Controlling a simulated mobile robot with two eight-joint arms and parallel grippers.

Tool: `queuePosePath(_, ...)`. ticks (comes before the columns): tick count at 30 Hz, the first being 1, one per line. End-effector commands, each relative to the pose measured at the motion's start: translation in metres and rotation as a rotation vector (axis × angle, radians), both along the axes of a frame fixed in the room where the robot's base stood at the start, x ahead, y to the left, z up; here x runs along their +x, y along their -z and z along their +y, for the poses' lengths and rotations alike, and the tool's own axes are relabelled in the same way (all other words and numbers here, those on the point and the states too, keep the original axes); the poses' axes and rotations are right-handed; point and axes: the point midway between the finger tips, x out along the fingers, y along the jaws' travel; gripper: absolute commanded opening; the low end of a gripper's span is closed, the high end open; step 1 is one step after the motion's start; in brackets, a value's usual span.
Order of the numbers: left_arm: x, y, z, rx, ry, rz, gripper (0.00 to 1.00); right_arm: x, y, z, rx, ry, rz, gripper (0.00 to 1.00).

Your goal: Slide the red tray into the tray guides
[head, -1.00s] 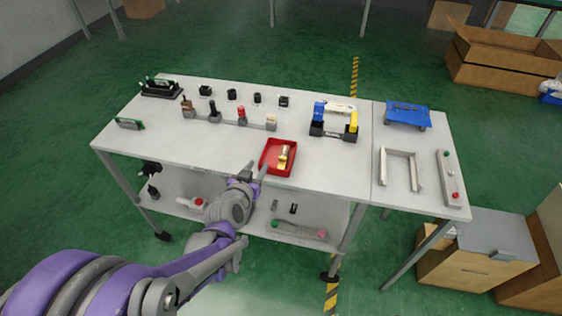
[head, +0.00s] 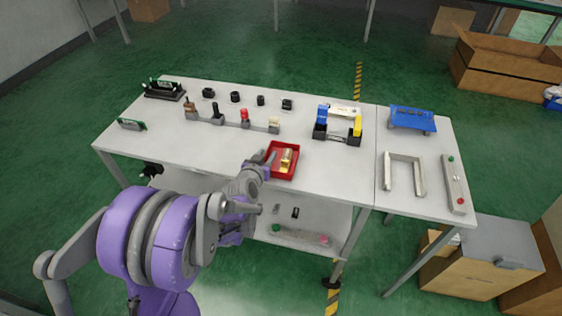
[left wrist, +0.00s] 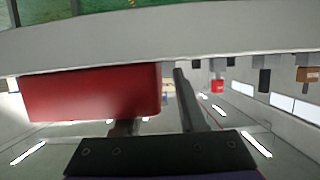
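The red tray (head: 281,176) lies on the white table near its front edge, with a gold-coloured piece (head: 286,158) in it. The pale U-shaped tray guides (head: 419,176) lie on the right part of the table, clear of the tray. My left gripper (head: 265,161) is at the tray's left side, its fingers apart. In the left wrist view, the tray's red wall (left wrist: 90,93) fills the left, one finger of the gripper (left wrist: 155,115) is partly hidden behind it and the other stands free beside it. Contact cannot be told. My right gripper is not in view.
A black holder with blue and yellow blocks (head: 338,137) stands between the tray and the guides. A blue platform (head: 411,119) is behind the guides, and a bar with coloured buttons (head: 454,184) is to their right. Small levers (head: 244,118) stand left of the tray.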

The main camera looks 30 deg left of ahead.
Motion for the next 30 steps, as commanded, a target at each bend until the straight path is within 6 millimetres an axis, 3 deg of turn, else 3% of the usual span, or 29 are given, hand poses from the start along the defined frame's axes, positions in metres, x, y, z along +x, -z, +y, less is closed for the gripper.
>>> queuePosePath(7, 0.0013, 0.0005, 0.0001, 0.000, 0.000, 0.000, 0.38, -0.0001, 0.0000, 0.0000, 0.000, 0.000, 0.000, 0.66)
queuePosePath(12, 0.0012, 0.0004, 0.0001, 0.000, 0.000, 0.000, 0.08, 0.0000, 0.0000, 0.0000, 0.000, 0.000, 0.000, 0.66)
queuePosePath(14, 0.0011, 0.0004, 0.0001, 0.000, 0.000, 0.000, 0.00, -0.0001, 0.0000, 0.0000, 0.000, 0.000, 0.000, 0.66)
queuePosePath(30, 0.0011, 0.0004, 0.0000, 0.000, 0.000, 0.000, 0.00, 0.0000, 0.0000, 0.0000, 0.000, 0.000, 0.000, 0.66)
